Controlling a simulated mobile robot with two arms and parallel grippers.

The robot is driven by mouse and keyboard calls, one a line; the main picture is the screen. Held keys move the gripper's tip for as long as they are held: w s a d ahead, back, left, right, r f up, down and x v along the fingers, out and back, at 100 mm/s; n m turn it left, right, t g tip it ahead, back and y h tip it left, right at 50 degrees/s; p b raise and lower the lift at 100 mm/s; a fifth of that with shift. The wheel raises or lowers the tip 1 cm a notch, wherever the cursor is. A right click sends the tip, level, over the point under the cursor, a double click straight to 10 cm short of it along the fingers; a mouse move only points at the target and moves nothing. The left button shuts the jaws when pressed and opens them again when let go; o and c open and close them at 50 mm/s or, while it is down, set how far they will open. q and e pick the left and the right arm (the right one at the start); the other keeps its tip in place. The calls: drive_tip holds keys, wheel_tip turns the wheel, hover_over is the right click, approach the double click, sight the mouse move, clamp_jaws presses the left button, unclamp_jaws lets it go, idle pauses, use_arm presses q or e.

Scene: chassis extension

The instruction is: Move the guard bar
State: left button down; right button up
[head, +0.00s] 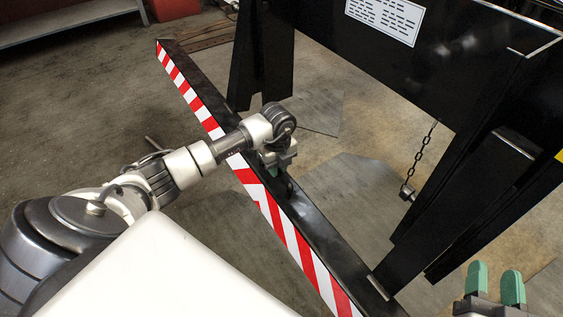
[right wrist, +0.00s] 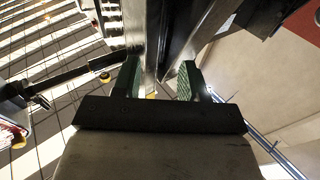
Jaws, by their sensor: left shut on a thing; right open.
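The guard bar (head: 195,102) is a long black beam with a red-and-white striped front face. It runs diagonally from the upper left to the bottom of the head view. My left gripper (head: 284,180) is shut on the guard bar near its middle, reaching over its top edge. My right gripper (head: 495,282) is at the lower right of the head view, its green fingertips apart and nothing seen between them. In the right wrist view my right gripper (right wrist: 160,80) is open, with a dark beam showing beyond and between its fingers; I cannot tell which beam.
A black chassis frame (head: 465,70) with a white label (head: 385,18) stands behind the bar. A chain (head: 418,160) hangs from it. A grey bench (head: 65,22) and a red box (head: 175,8) are at the upper left. Concrete floor left of the bar is clear.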

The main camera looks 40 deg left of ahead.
use_arm(q)
drive_tip(key=shift+s+a+r+p, duration=0.25)
drive_tip(key=shift+s+p, duration=0.05)
drive_tip(key=shift+s, duration=0.15)
use_arm(e)
drive_tip(key=f+g, duration=0.2)
drive_tip(key=f+h, duration=0.1)
drive_tip(key=shift+s+d+f+g, duration=0.15)
drive_tip(key=shift+s+d+g, duration=0.1)
drive_tip(key=shift+d+g, duration=0.15)
use_arm(q)
drive_tip(key=c, duration=1.1)
unclamp_jaws()
use_arm(e)
drive_tip(key=shift+a, duration=0.1)
use_arm(q)
drive_tip(key=shift+o, duration=0.2)
drive_tip(key=shift+r, duration=0.25)
wheel_tip(320, 180, up, 10)
drive_tip(key=p, duration=0.3)
drive_tip(key=shift+r, duration=0.15)
use_arm(e)
drive_tip(key=s+d+f+g+h, duration=0.2)
drive_tip(key=s+d+f+g, duration=0.1)
drive_tip(key=s+f+g, duration=0.4)
drive_tip(key=shift+s+d+f+m+g, duration=0.2)
drive_tip(key=shift+m+g, duration=0.1)
drive_tip(key=shift+g, duration=0.4)
